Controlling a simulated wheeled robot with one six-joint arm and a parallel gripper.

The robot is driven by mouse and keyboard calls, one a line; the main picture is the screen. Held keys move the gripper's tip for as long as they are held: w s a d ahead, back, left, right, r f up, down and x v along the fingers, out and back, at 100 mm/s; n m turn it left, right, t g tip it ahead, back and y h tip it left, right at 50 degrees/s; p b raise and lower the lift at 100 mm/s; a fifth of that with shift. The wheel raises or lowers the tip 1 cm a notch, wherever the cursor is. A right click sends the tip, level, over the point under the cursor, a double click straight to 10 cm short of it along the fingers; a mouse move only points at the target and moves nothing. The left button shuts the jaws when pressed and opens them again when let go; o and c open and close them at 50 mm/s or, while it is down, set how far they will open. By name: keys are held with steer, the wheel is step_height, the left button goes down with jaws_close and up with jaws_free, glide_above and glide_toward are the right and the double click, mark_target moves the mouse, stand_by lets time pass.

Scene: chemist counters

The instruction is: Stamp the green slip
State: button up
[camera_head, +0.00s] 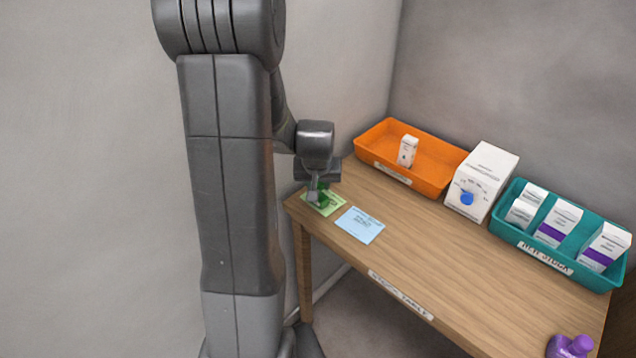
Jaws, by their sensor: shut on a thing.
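The green slip (332,208) lies flat on the wooden table (430,255) near its left end. My gripper (318,192) points down over the slip and is shut on a small dark green thing, which looks like the stamp (323,194). The fingers and the held thing cover part of the slip. I cannot tell whether the stamp touches the paper. A light blue slip (360,225) lies just right of the green one, with a narrow gap between them.
An orange tray (447,170) holding one small white box stands at the back. Beside it are a white box with a blue dot (482,181) and a teal tray (552,263) with several boxes. A purple object (570,346) is at the front right. The table's middle is clear.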

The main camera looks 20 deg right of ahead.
stand_by(0.3)
steer(key=shift+r+p, duration=2.3)
steer(key=shift+r, duration=1.15)
